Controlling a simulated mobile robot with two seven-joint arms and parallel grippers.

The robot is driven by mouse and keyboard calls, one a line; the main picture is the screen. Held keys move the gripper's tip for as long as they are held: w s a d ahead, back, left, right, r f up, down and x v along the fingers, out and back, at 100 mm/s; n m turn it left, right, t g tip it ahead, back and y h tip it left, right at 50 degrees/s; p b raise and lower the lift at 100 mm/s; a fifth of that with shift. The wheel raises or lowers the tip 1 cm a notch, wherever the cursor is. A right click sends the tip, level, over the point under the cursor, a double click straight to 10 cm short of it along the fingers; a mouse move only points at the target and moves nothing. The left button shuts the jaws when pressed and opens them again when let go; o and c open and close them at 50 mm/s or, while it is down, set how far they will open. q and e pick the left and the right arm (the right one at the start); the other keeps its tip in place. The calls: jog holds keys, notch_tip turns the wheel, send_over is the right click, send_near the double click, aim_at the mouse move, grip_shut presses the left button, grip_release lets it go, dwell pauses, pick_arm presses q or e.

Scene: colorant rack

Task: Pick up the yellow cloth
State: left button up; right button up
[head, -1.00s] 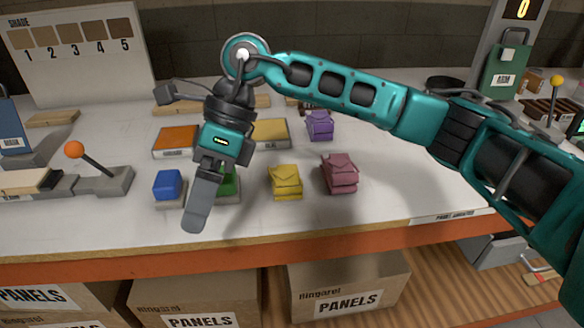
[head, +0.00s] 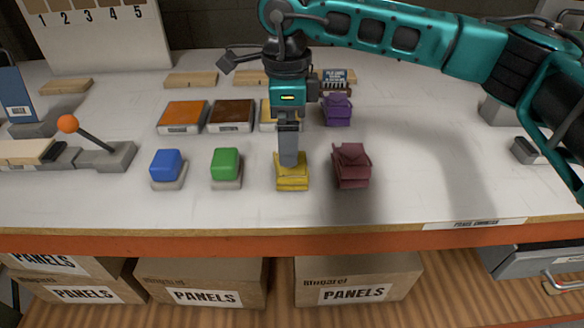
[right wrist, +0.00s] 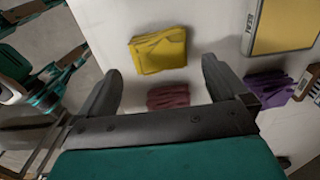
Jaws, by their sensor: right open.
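The yellow cloth (head: 292,182) lies folded on the white bench, between the green button and the maroon cloth. My right gripper (head: 289,160) hangs over it in the head view, fingers pointing down and hiding part of it. In the right wrist view the yellow cloth (right wrist: 158,50) lies ahead of the two spread fingertips of the right gripper (right wrist: 162,75), with nothing between the fingers holding it. Whether the fingertips touch the cloth cannot be told. My left gripper is not in view.
A maroon cloth (head: 351,166) lies close on the right and a purple cloth (head: 338,109) behind it. A green button (head: 226,167) and a blue button (head: 167,168) stand to the left. Orange (head: 183,116) and brown (head: 231,114) pads lie behind. The bench's right part is mostly clear.

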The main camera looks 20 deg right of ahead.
jog(key=f, duration=0.5)
jog(key=shift+s+d, duration=0.25)
jog(key=shift+d, duration=0.1)
jog(key=shift+f, duration=0.45)
jog(key=c, duration=0.8)
jog(key=shift+o, duration=0.2)
notch_tip(320, 180, up, 20)
jog(key=shift+p, duration=0.4)
